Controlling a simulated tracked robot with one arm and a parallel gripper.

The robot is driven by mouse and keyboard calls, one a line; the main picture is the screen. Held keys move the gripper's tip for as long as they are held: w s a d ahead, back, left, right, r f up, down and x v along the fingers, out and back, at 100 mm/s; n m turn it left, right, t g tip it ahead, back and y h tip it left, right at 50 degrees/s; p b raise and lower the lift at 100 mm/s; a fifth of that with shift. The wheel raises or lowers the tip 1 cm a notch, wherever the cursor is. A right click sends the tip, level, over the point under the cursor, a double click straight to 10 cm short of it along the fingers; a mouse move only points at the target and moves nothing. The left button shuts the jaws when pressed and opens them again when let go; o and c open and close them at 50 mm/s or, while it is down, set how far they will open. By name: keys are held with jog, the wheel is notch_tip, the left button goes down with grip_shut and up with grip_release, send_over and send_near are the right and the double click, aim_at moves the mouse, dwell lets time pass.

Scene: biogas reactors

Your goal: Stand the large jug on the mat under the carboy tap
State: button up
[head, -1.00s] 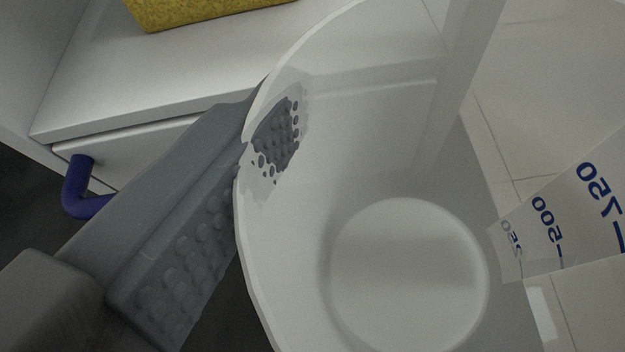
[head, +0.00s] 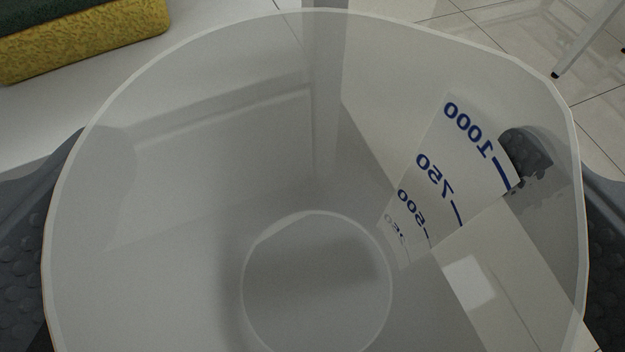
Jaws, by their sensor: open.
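The large jug (head: 200,190) is a clear, colourless vessel, seen from above through its wide open mouth. Blue scale marks, including 500, 750 and 1000, show mirrored through its right wall. The round base shows low in the middle. My gripper (head: 312,245) is open around the jug, with one grey studded finger at the left edge of the view and one at the right. I cannot tell whether the fingers touch the wall. The right fingertip shows partly through the wall. Neither the mat nor the carboy tap shows.
A yellow sponge with a dark green top (head: 85,40) lies on a white surface at upper left. Pale floor tiles and a thin white leg (head: 590,38) show at upper right.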

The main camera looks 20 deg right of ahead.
jog(key=p+v, duration=0.2)
jog(key=v, duration=0.9)
jog(key=shift+s+a, duration=0.15)
jog(key=shift+s, duration=0.15)
jog(key=shift+r, duration=0.2)
jog(key=s+a+r+n+t+y, duration=0.1)
jog(key=a+r+n+y, duration=0.15)
jog(key=r, duration=0.75)
jog(key=s+a+r+n+y, duration=0.1)
jog(key=a+r+y, duration=0.25)
jog(key=r, duration=0.55)
jog(key=s+d+r, duration=0.3)
jog(key=s+r, duration=0.1)
jog(key=r, duration=0.3)
jog(key=s+d+r+t, duration=0.1)
jog(key=s+d+r, duration=0.3)
jog(key=r, duration=0.3)
jog(key=s+d+r+n+t+h, duration=0.1)
jog(key=s+d+r, duration=0.2)
jog(key=s+r, duration=0.2)
notch_tip(320, 180, up, 3)
jog(key=shift+s+f, duration=0.1)
jog(key=shift+s, duration=0.15)
